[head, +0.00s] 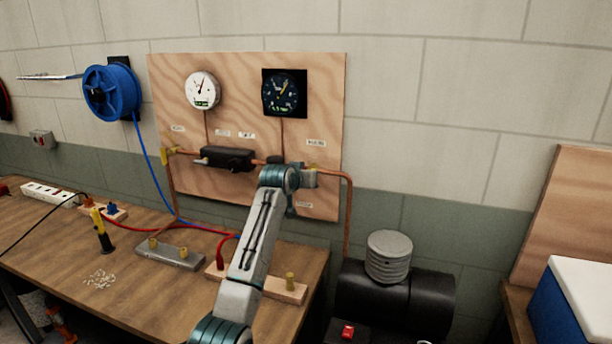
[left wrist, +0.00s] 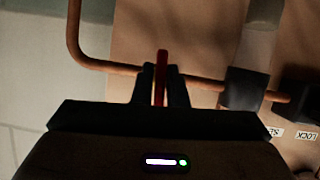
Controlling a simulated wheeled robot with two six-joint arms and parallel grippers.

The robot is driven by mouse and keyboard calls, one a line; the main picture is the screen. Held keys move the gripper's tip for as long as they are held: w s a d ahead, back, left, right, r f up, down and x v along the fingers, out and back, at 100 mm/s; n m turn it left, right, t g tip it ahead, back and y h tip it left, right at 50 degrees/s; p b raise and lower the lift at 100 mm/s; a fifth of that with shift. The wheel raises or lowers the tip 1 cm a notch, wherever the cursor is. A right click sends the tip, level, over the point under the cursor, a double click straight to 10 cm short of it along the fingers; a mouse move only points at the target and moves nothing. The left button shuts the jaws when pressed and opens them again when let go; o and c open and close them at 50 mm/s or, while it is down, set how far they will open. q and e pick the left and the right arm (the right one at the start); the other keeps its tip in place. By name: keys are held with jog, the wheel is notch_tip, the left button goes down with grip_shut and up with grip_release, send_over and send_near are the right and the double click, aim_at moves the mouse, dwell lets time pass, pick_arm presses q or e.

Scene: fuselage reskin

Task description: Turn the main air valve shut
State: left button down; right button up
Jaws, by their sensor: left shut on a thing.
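The main air valve shows as a red lever (left wrist: 161,72) in the left wrist view, standing roughly across the copper pipe (left wrist: 205,82). My left gripper (left wrist: 160,88) is shut on this lever, with one dark finger on each side. In the head view, my left gripper (head: 310,178) is at the lower right of the plywood panel (head: 325,95), by the copper pipe. My arm and gripper hide the valve there. My right gripper is not in view.
A white gauge (head: 202,89) and a black gauge (head: 285,92) hang on the panel. A dark block (head: 228,158) sits on the pipe to the left. The workbench (head: 130,270) below holds a grey manifold (head: 170,255) and hoses. A black tank (head: 375,295) stands at right.

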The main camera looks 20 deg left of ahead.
pick_arm(q)
jog(key=shift+m+y, duration=0.3)
jog(key=shift+m, duration=0.2)
jog(key=c, duration=1.5)
grip_release()
jog(key=shift+s, duration=0.15)
